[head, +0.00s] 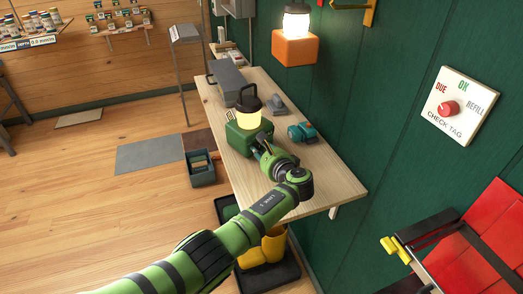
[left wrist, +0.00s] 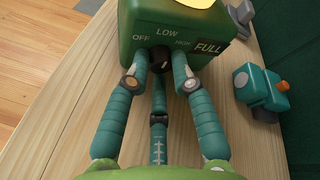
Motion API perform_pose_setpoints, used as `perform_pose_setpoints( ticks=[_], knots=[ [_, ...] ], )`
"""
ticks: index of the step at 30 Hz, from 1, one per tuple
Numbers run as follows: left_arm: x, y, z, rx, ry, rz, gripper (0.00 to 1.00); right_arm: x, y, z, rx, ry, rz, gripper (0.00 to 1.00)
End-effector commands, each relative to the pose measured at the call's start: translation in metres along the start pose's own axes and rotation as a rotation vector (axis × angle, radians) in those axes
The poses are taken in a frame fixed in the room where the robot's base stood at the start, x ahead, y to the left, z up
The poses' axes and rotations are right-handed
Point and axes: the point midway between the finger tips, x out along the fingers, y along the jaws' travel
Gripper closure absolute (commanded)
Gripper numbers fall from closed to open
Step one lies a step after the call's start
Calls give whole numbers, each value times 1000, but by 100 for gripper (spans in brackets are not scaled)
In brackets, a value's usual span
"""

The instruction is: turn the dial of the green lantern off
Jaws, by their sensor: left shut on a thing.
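The green lantern (head: 245,135) stands upright on the wooden wall bench, with a black top handle and a glowing yellow globe. My right gripper is not in view.
The bench (head: 325,185) has bare wood at its near end. A teal object (head: 301,132) sits right of the lantern, a grey wedge-shaped thing (head: 277,104) behind it, and a grey case (head: 227,80) farther back. An orange lit lamp (head: 295,48) hangs on the green wall.

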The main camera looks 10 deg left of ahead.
Motion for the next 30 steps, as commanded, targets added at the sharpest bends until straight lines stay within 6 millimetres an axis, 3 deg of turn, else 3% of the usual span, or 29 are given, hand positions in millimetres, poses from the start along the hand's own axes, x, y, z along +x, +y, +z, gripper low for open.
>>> perform_pose_setpoints(
  ticks=[11, 30],
  knots=[
    [1, 4, -2, -153, -1, -67, 100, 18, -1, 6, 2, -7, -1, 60],
    [2, 7, -2, -527, -3, -222, 100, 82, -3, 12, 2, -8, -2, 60]
  ],
)
